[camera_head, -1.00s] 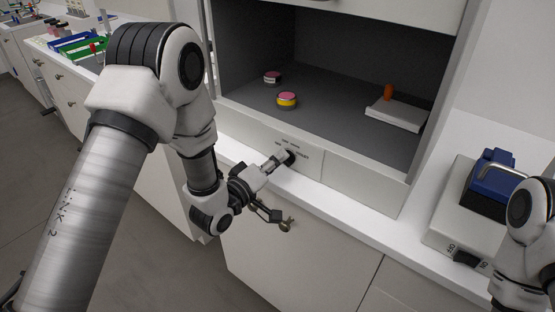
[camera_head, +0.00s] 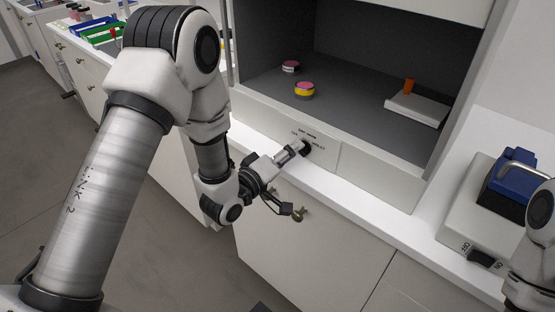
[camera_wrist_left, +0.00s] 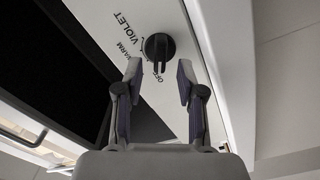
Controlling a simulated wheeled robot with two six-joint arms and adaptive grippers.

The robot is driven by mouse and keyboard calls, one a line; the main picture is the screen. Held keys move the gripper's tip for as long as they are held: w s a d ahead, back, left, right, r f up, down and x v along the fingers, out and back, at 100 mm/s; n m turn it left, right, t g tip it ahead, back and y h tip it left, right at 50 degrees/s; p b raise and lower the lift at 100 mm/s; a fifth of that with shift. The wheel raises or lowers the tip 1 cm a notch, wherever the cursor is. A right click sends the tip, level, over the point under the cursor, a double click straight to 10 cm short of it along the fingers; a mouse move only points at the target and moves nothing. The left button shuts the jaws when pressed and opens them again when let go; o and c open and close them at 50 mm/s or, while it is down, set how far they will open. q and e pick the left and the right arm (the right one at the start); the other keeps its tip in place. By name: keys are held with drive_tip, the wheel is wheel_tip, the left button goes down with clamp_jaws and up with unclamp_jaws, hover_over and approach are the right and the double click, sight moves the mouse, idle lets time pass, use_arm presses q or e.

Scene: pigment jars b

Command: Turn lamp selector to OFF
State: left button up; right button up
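The lamp selector (camera_head: 306,148) is a dark round knob on the pale front panel below the open cabinet. In the left wrist view the knob (camera_wrist_left: 159,47) has a raised bar across it. One end of the bar points down the picture, close to the OFF lettering; VIOLET and WARM are printed to its left. I cannot tell the exact setting. My left gripper (camera_head: 295,152) is at the knob in the head view. In the wrist view its fingers (camera_wrist_left: 158,68) are apart, with nothing between the tips except the bar's lower end in line. My right gripper is out of view.
Inside the cabinet are a yellow-and-pink jar (camera_head: 304,90), a darker pink-topped jar (camera_head: 290,67) and a white block (camera_head: 417,108) with an orange piece (camera_head: 409,86). A white counter ledge (camera_head: 350,198) runs below. A blue-topped device (camera_head: 515,180) stands at right.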

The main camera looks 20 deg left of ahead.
use_arm(q)
drive_tip(key=v, duration=1.1)
drive_tip(key=s+d+f+m+g+y, duration=0.1)
drive_tip(key=s+f+g, duration=0.25)
drive_tip(key=f, duration=0.45)
drive_tip(key=s+f+m+g+y+p, duration=0.1)
drive_tip(key=s+f+g, duration=0.25)
drive_tip(key=f, duration=0.35)
drive_tip(key=s+d+f+m+g+y, duration=0.15)
drive_tip(key=s+f, duration=0.25)
drive_tip(key=f, duration=0.4)
drive_tip(key=s+a+f+m+g+y, duration=0.1)
drive_tip(key=s+a+f+m+g, duration=0.1)
drive_tip(key=s, duration=0.4)
drive_tip(key=s+a+f+m+g+y, duration=0.1)
drive_tip(key=s+a+f+m+g, duration=0.1)
drive_tip(key=s+g, duration=0.4)
wheel_tip(320, 180, down, 3)
drive_tip(key=shift+s+a+r+y, duration=0.25)
drive_tip(key=shift+s+a+y, duration=0.1)
drive_tip(key=shift+s+a, duration=0.15)
drive_tip(key=shift+g, duration=0.25)
